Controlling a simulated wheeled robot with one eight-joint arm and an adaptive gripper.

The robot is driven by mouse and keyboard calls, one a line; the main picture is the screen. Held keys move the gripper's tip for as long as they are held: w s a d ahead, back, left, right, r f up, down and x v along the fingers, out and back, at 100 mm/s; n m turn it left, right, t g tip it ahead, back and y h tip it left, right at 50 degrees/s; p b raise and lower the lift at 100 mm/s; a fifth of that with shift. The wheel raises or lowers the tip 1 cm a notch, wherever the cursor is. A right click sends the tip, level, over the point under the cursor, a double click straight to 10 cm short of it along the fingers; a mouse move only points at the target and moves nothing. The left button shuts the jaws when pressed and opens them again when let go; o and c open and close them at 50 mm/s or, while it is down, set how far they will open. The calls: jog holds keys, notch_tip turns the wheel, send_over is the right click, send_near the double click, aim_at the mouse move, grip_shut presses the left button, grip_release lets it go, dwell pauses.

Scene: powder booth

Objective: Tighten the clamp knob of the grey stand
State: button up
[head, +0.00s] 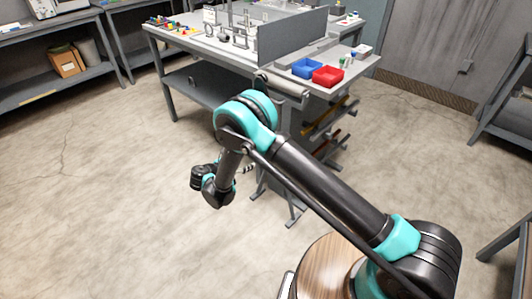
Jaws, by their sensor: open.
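Several small grey fixtures (240,38) stand on the far worktable, in front of its upright grey panel. One may be the grey stand, but they are too small to tell apart, and I cannot make out a clamp knob. My gripper (249,169) is partly visible beyond my wrist, low over the open floor and well short of the table. It is open, and I see nothing held in it. My forearm hides part of it.
The grey worktable (190,42) holds a blue bin (306,68), a red bin (327,76) and small coloured parts at its left. Shelving with a cardboard box (66,62) stands at left. Another bench (505,110) is at right. The concrete floor between is clear.

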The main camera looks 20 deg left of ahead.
jog(key=x, duration=1.6)
jog(key=shift+w+f, duration=0.1)
jog(key=shift+w, duration=0.25)
jog(key=shift+d, duration=0.1)
jog(key=c, duration=1.2)
jog(key=shift+o, duration=0.2)
jog(key=shift+m, duration=0.3)
jog(key=shift+s+m+t+y, duration=0.1)
jog(key=shift+m+t+y, duration=0.9)
jog(key=shift+m, duration=0.8)
